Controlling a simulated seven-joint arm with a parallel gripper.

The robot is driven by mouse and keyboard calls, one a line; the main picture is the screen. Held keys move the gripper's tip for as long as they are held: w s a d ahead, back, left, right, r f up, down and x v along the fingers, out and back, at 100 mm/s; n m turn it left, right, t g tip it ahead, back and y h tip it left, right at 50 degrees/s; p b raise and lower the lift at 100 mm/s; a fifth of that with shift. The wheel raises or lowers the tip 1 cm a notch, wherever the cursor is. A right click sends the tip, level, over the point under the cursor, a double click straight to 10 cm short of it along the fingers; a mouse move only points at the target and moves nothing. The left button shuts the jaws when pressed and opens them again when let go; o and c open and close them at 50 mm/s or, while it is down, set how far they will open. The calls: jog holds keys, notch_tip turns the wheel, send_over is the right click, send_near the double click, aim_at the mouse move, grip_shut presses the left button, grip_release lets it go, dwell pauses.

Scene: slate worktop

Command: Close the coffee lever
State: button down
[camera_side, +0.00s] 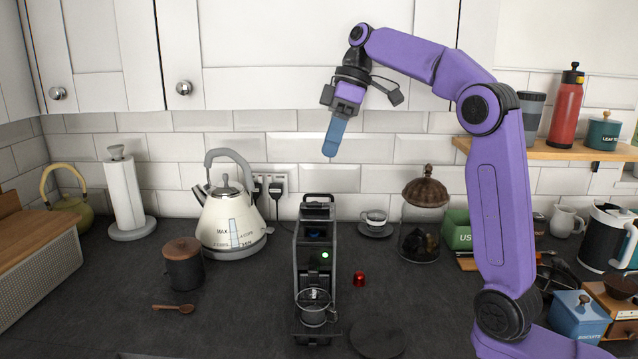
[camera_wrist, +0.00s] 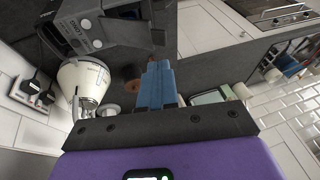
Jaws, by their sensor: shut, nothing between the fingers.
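The coffee machine (camera_side: 300,262) stands upright on the dark worktop, with a lit green button on its front. A dark loop-shaped lever (camera_side: 318,197) shows at its top, standing a little above the body; its exact angle is hard to tell. A glass cup (camera_side: 313,312) sits on the machine's drip tray. My gripper (camera_side: 329,152) has blue fingers pressed together and empty, hanging in the air above the machine and apart from it. In the wrist view the fingers (camera_wrist: 156,72) point away from the camera, and the machine (camera_wrist: 100,38) is cut off at the upper left.
A red capsule (camera_side: 359,280) lies right of the machine, near a dark round disc (camera_side: 377,338). A cup on a saucer (camera_side: 376,221) and a glass jar (camera_side: 423,220) stand right. White cupboards (camera_side: 260,55) hang above.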

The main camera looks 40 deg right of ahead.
aim_at(319, 203)
jog(key=shift+x, duration=4.05)
jog(key=shift+s+a+f+t+h, duration=0.3)
jog(key=shift+s+a+f, duration=0.05)
jog(key=shift+s+a, duration=0.05)
jog(key=s+a+f+t+h, duration=0.1)
jog(key=f, duration=0.1)
jog(key=s+f+t+h, duration=0.1)
jog(key=a+f+n+t+h, duration=0.1)
jog(key=f, duration=0.1)
jog(key=shift+s+a+f+t+h, duration=0.3)
jog(key=shift+s+a+t+h, duration=0.1)
jog(key=shift+s+a+f, duration=0.15)
jog(key=shift+f, duration=0.75)
